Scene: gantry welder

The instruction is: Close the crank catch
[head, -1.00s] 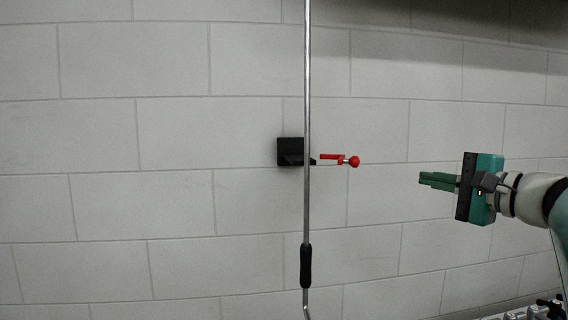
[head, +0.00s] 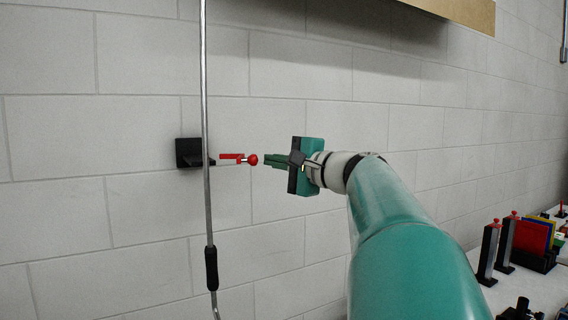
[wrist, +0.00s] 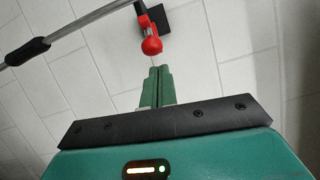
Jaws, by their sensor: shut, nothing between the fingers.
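The crank catch has a black wall block (head: 188,152) and a red arm (head: 231,156) with a round red knob (head: 253,159) at its end. The arm sticks out to the right of the block. A metal crank rod (head: 206,90) with a black grip (head: 211,268) hangs upright in front of the block. My gripper (head: 267,160) is shut and empty, its green fingers pointing left, just right of the knob. In the wrist view the red knob (wrist: 151,46) lies just beyond the fingertips (wrist: 160,70); I cannot tell whether they touch.
A grey block wall (head: 120,230) stands behind the catch. A wooden-edged overhang (head: 465,14) is above right. A bench with black and red clamps (head: 489,250) and coloured plates (head: 532,238) is at the lower right. The wall around the catch is clear.

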